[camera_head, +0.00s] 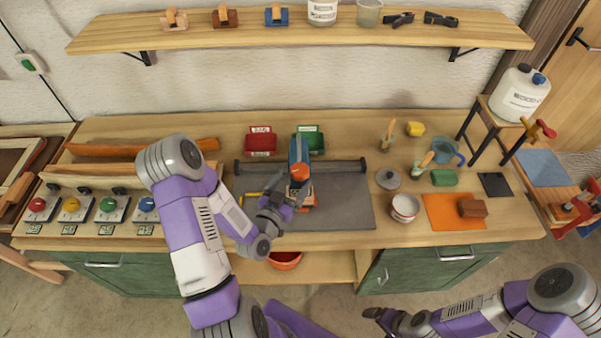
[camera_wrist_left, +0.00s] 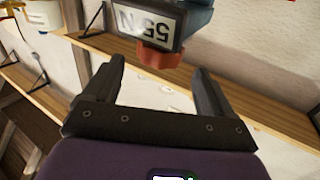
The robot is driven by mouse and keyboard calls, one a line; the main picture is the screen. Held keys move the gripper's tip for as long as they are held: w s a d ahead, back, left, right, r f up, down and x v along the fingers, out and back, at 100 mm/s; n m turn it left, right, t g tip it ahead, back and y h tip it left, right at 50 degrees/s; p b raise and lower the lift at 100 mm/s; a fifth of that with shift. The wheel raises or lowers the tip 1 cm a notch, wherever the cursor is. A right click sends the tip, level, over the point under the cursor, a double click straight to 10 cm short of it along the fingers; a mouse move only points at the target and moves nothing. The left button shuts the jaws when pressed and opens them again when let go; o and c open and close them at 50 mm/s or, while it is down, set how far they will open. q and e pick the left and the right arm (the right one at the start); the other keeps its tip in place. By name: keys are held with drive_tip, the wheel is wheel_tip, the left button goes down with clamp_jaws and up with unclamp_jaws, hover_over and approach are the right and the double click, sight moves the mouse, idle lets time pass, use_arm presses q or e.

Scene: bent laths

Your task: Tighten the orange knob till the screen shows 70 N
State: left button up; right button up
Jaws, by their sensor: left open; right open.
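The orange knob (camera_head: 300,172) is on the blue device (camera_head: 298,150) standing on the dark grey mat. In the left wrist view the knob (camera_wrist_left: 165,62) hangs below the white screen (camera_wrist_left: 140,20). The screen appears upside down and reads 55 N. My left gripper (camera_head: 286,196) is open beside the device. Its two fingers point toward the knob, which shows between and just beyond their tips, with no clear contact. My right gripper (camera_head: 374,314) is open and empty, low in the head view in front of the bench.
A dark bar (camera_head: 340,165) runs across the back of the grey mat (camera_head: 345,205). Red (camera_head: 261,142) and green (camera_head: 311,140) trays stand behind it. A row of coloured dials (camera_head: 90,208) is at left.

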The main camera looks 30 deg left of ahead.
sight(296, 177)
use_arm(q)
drive_tip(key=w+b, duration=0.3)
drive_tip(key=shift+w+a+f, duration=0.1)
drive_tip(key=shift+w+f, duration=0.05)
drive_tip(key=shift+w+r, duration=0.2)
drive_tip(key=shift+w, duration=0.75)
drive_tip(key=shift+w+a, duration=0.1)
drive_tip(key=shift+w, duration=0.25)
drive_tip(key=shift+c, duration=0.3)
drive_tip(key=shift+f, duration=0.1)
drive_tip(key=c, duration=0.9)
drive_tip(key=shift+m+h+b, duration=0.8)
drive_tip(key=shift+h+b, duration=0.25)
drive_tip(key=shift+h, duration=0.15)
drive_tip(key=shift+m+g+h+b, duration=0.3)
drive_tip(key=shift+m+h+b, duration=0.55)
drive_tip(key=shift+h, duration=0.75)
drive_tip(key=shift+m, duration=0.25)
drive_tip(key=o, duration=1)
drive_tip(key=shift+c, duration=0.2)
